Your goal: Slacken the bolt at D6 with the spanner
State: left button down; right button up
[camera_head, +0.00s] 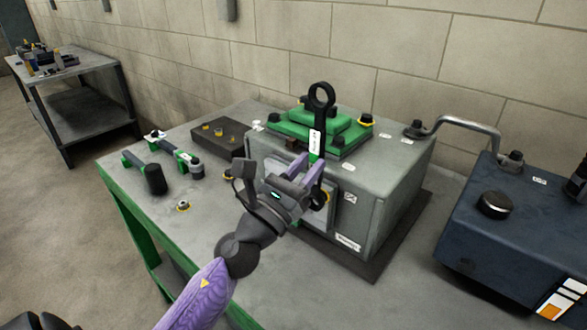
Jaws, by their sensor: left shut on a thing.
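My left gripper (311,176) is shut on the dark spanner (322,98) in front of the grey engine block (393,190). The spanner stands nearly upright, with its ring end up and a white tag on its shank. Its lower end is beside a yellow-ringed bolt (323,198) on the block's front face. I cannot tell whether the spanner is seated on that bolt, and the gripper partly hides the area. The small white labels are too blurred to read, so I cannot pick out D6. My right gripper is not in view.
A green cover (302,133) with yellow-ringed bolts tops the block. Green-and-black tools (155,178) and a dark holder (220,134) lie on the bench's left. A blue box (520,235) stands at right, with a bent pipe (465,122) behind.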

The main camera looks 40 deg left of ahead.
pick_arm(q)
jog(key=shift+r, duration=0.1)
jog(key=shift+w, duration=0.9)
jog(key=a+n+y, duration=0.1)
jog(key=n, duration=0.1)
jog(key=shift+a+n+y, duration=0.15)
jog(key=shift+n+y, duration=0.15)
jog(key=shift+n, duration=0.1)
jog(key=c, duration=1.2)
grip_release()
grip_shut()
